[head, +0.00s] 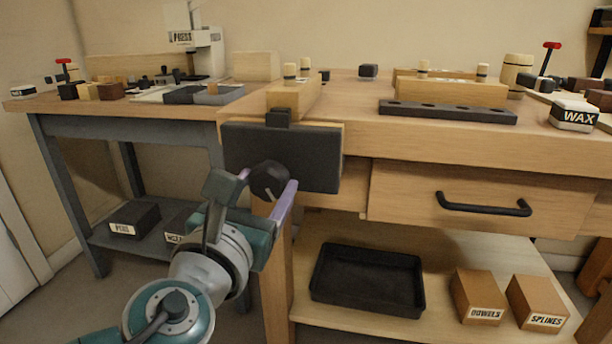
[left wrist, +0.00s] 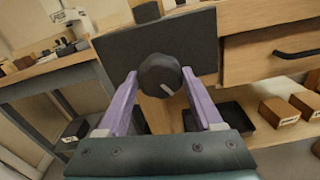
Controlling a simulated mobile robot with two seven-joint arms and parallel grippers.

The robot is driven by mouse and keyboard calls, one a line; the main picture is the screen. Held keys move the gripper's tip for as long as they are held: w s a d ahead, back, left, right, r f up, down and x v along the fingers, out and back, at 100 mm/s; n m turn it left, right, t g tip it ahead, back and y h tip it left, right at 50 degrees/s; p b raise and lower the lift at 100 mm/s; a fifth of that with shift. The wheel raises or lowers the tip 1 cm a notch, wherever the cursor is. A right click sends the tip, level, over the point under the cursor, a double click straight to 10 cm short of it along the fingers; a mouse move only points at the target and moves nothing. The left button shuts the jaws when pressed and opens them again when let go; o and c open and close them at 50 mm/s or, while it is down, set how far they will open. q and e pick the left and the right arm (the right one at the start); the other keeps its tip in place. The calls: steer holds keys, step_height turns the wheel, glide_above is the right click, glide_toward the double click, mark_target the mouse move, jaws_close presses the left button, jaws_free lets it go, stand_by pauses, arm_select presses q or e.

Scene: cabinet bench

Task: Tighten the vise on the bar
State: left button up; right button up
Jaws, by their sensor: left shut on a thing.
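The vise has a wide dark front jaw plate (head: 315,160) on the left end of the wooden bench, which also shows in the left wrist view (left wrist: 120,55). A round black knob (head: 268,180) with a pale mark line sticks out of the plate's front. My left gripper (head: 267,186) has its purple fingers on both sides of the knob and is shut on it; the left wrist view shows the knob (left wrist: 160,75) between the fingertips. A light wooden piece (head: 293,97) lies above and behind the jaw; I cannot tell whether it is the bar. My right gripper is not in view.
A drawer with a black handle (head: 483,205) is right of the vise. A black tray (head: 368,280) and two labelled boxes sit on the shelf below. A grey-legged side table (head: 130,110) with tools stands at left. A dark slotted strip (head: 447,112) lies on the bench.

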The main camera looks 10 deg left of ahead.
arm_select(q)
steer(key=shift+r+m+p, duration=0.1)
steer(key=shift+m+p, duration=0.25)
steer(key=shift+m, duration=1.35)
